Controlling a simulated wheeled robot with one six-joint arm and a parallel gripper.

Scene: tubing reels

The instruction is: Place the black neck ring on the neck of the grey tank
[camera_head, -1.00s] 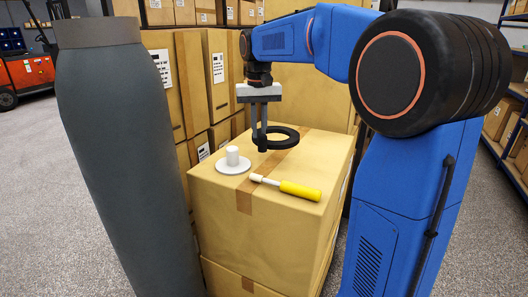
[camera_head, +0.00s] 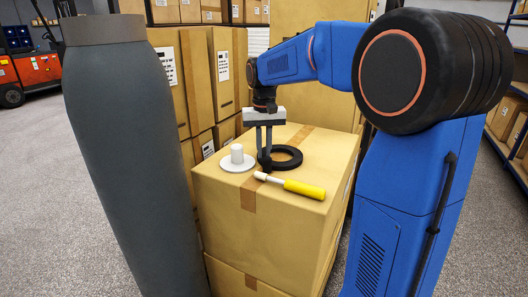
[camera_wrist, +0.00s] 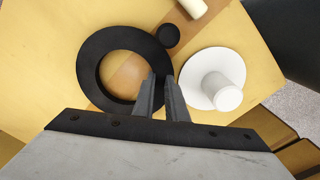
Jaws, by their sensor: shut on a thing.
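The black neck ring (camera_head: 291,163) is low over the top of the cardboard box, lying flat; I cannot tell whether it touches. My gripper (camera_head: 265,160) points down at the ring's left side with its jaws shut on the ring. In the wrist view the fingers (camera_wrist: 161,84) overlap the lower-right part of the ring (camera_wrist: 88,62), and a small black round piece (camera_wrist: 168,36) sits at its rim. The grey tank (camera_head: 130,170) stands upright at the left, apart from the ring, with a brownish-grey neck (camera_head: 104,29) on top and nothing around it.
On the box (camera_head: 255,225) are a white disc with a raised cylinder (camera_head: 238,157), left of the ring, and a yellow-handled tool (camera_head: 304,189) in front. Stacked cartons (camera_head: 203,80) stand behind. A shelf is at the right; floor is open at the left.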

